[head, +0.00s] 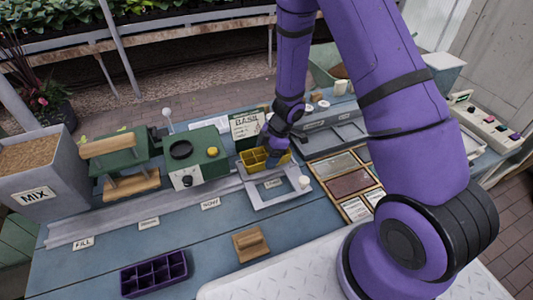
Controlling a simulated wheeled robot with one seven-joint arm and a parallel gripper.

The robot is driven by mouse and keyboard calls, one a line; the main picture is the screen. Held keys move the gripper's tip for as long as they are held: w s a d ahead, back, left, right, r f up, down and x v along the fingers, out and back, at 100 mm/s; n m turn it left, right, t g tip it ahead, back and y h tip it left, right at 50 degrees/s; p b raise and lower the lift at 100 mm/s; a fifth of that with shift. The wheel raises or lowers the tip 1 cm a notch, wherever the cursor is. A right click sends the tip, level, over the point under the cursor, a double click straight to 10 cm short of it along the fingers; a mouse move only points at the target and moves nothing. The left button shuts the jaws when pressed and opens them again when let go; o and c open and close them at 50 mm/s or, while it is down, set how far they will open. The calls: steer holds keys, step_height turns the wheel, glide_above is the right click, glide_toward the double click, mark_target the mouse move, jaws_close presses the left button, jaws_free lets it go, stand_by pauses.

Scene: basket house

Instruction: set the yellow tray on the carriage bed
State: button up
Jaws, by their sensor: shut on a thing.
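The yellow tray (253,160), divided into small cells, is in the middle of the head view. My gripper (275,154) is shut on the tray's right side, and the arm hides part of that end. The tray overlaps the back edge of a grey frame-like carriage (259,202) with a label on it. I cannot tell whether the tray touches the carriage or hangs above it. The carriage sits at the right end of a long grey rail (120,222).
A purple tray (153,274) and a wooden block (250,244) lie at the front of the blue bench. A green machine (195,160) stands left of the yellow tray, with a BASIL sign (246,126) behind. A wooden case of panels (348,184) lies to the right.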

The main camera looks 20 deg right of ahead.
steer(key=shift+f, duration=0.5)
stand_by(0.4)
steer(key=o, duration=0.9)
steer(key=shift+r, duration=0.1)
steer(key=shift+r, duration=3.9)
